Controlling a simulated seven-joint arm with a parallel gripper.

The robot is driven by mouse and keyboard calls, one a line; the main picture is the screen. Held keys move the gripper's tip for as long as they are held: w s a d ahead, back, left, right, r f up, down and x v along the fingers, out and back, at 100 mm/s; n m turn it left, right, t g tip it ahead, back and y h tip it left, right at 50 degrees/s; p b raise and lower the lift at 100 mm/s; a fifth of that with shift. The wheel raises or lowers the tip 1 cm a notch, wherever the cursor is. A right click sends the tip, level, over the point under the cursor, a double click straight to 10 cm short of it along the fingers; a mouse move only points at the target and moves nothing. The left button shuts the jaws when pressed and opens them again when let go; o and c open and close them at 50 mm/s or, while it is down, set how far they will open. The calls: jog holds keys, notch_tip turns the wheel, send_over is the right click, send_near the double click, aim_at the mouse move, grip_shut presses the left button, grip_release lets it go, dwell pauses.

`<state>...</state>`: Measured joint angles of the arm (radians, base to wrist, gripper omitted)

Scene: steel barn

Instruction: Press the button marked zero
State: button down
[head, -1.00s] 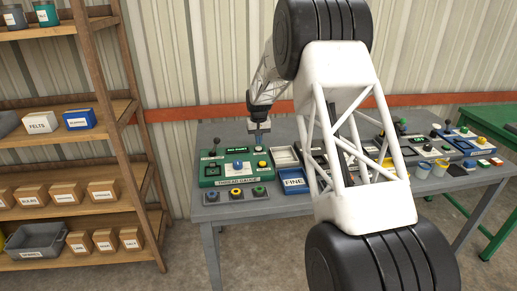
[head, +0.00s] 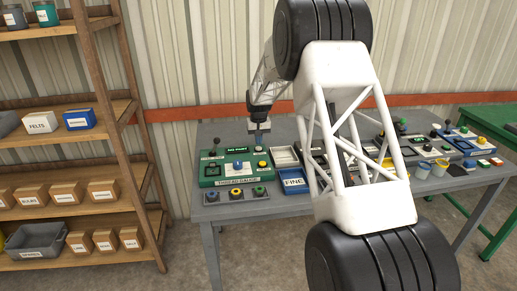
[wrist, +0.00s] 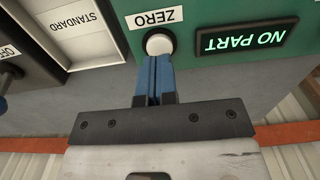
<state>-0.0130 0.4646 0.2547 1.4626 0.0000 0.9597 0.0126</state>
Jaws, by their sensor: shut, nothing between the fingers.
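The white round button (wrist: 159,41) sits on a green panel (wrist: 222,14) in the wrist view, beside a white label reading ZERO (wrist: 155,17), upside down there. My gripper (wrist: 157,60) is shut and empty, its blue fingers together. Its tips overlap the button's near edge in the picture; I cannot tell whether they touch it or whether it is pressed. In the head view my gripper (head: 260,147) points down at the back right of the green gauge box (head: 210,183), and the button is not clear there.
A lit NO PART display (wrist: 246,37) is right of the button in the wrist view. In the head view, a blue knob (head: 238,164), a yellow button (head: 262,165) and a black lever (head: 216,142) stand on the box. A blue FINE tray (head: 292,187) lies right of it.

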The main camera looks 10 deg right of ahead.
aim_at(259, 148)
jog(key=shift+f, duration=1.25)
dwell(0.5)
jog(key=shift+r, duration=3.8)
